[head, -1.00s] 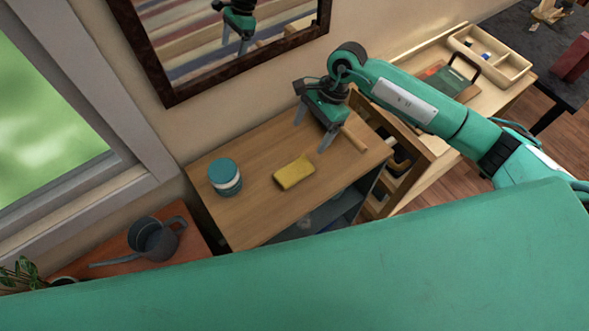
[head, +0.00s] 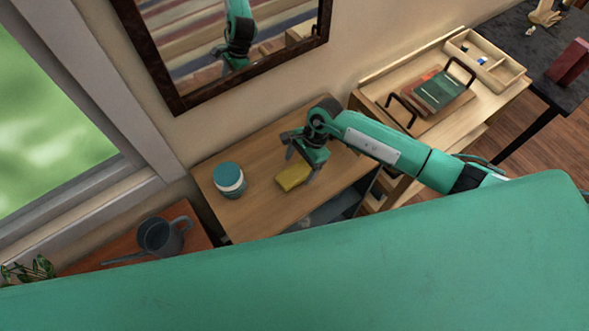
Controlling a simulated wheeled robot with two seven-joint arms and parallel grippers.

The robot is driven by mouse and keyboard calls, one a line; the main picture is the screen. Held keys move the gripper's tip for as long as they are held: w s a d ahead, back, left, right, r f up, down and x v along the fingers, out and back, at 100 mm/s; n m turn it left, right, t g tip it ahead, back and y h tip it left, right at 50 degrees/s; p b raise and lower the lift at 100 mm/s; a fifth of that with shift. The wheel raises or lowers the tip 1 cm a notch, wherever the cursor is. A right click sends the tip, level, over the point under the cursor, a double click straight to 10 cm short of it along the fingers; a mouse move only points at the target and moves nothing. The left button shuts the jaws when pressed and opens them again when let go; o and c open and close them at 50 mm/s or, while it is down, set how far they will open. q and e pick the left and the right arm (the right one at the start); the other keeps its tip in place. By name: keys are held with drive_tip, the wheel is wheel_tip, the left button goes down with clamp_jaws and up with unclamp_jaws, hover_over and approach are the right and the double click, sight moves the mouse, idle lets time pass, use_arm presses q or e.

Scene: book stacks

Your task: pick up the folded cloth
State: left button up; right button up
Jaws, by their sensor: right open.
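The folded cloth is a small yellow block-shaped bundle (head: 292,177) lying on the wooden cabinet top (head: 262,212). My right gripper (head: 300,168) is open, with its fingers pointing down over the cloth. One finger shows at the cloth's upper left and the other at its right end. I cannot tell whether the fingers touch the cloth or how high they are above it. My left gripper is not in view.
A jar with a teal lid (head: 228,179) stands left of the cloth. A grey watering can (head: 160,236) stands on a lower reddish surface at left. A framed mirror (head: 180,103) hangs on the wall behind. A tray with books (head: 437,92) lies at the right.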

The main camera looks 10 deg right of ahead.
sight(298, 169)
drive_tip(key=shift+x, duration=1)
drive_tip(key=c, duration=1.1)
drive_tip(key=shift+r, duration=0.1)
drive_tip(key=shift+r+b, duration=2.75)
drive_tip(key=shift+r, duration=7.2)
drive_tip(key=o, duration=0.5)
drive_tip(key=shift+c, duration=0.2)
drive_tip(key=c, duration=0.3)
drive_tip(key=shift+c, duration=0.2)
